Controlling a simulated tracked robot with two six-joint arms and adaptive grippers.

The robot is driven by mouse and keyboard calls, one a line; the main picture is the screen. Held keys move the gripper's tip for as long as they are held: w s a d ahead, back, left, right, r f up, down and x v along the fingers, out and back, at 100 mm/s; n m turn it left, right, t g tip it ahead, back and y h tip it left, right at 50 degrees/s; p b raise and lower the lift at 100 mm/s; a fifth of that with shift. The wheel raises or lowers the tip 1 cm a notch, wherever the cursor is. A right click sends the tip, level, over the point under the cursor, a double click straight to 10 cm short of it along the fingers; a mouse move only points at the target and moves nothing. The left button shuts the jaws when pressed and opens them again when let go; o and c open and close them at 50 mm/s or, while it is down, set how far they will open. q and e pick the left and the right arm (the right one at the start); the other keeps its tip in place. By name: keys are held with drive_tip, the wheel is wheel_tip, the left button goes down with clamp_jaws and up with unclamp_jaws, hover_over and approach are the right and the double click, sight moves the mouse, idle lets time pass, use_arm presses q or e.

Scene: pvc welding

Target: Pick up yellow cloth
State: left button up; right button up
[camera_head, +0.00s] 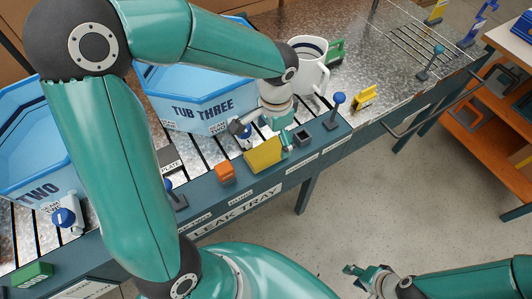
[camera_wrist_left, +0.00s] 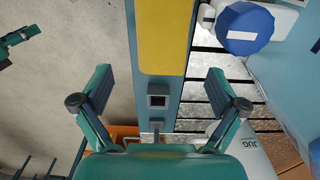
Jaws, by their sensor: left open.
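The yellow cloth (camera_head: 264,155) lies flat on the blue front ledge of the leak tray, between an orange block and a small dark square holder. In the left wrist view the cloth (camera_wrist_left: 163,40) runs out of the top edge, so only part shows. My left gripper (camera_head: 262,134) is over the tray's front edge, close to the cloth in the picture. In its wrist view the left gripper (camera_wrist_left: 158,84) has its fingers wide apart with nothing held, and the cloth is beyond the fingertips. My right gripper (camera_head: 362,276) is low at the right over the floor, away from the cloth; its finger gap is unclear.
The orange block (camera_head: 225,173) and the dark holder (camera_head: 302,137) flank the cloth. Blue-topped valve handles (camera_head: 338,99) stand up from the ledge. Tub three (camera_head: 195,95) and a white jug (camera_head: 308,65) stand behind.

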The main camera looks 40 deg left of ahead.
sight(270, 149)
use_arm(q)
drive_tip(key=f, duration=0.3)
drive_tip(key=s+f, duration=0.1)
drive_tip(key=f, duration=0.1)
drive_tip(key=shift+a+f, duration=0.1)
drive_tip(key=shift+a, duration=0.2)
drive_tip(key=shift+w+f, duration=0.15)
drive_tip(key=shift+f, duration=0.15)
drive_tip(key=shift+c, duration=0.2)
drive_tip(key=c, duration=1.3)
drive_tip(key=shift+r, duration=0.1)
wheel_tip(270, 149, up, 20)
drive_tip(key=p, duration=0.1)
drive_tip(key=shift+p, duration=0.3)
